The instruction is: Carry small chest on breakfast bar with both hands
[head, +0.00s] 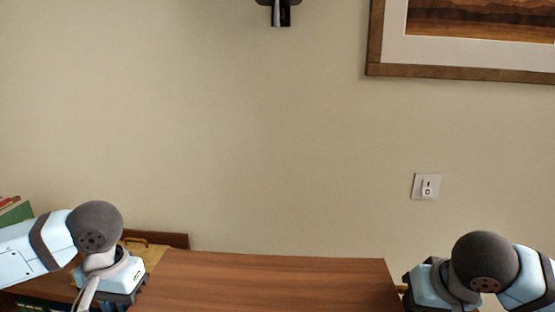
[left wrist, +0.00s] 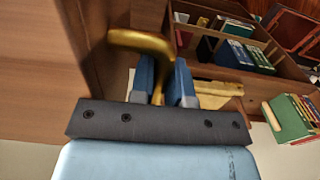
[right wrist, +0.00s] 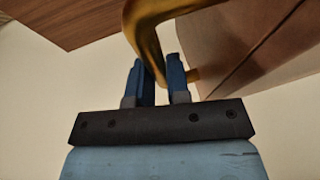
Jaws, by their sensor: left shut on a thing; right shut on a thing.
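The small chest (head: 280,285) shows in the head view as a wide, reddish-brown wooden top along the bottom edge, between my two arms. Its front is out of frame. My left gripper (head: 122,298) is at its left end. In the left wrist view its blue fingers are shut on a curved brass handle (left wrist: 145,42). My right gripper (head: 408,290) is at the chest's right end. In the right wrist view its fingers are shut on the other brass handle (right wrist: 146,32), beside the chest's brown side (right wrist: 240,50). The breakfast bar cannot be made out.
A plain beige wall (head: 240,140) stands behind the chest, with a framed picture (head: 470,70), a switch plate (head: 426,186) and a dark fixture (head: 280,12). Shelving with several books (left wrist: 235,52) is at the left. Green books (left wrist: 290,118) stand near it.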

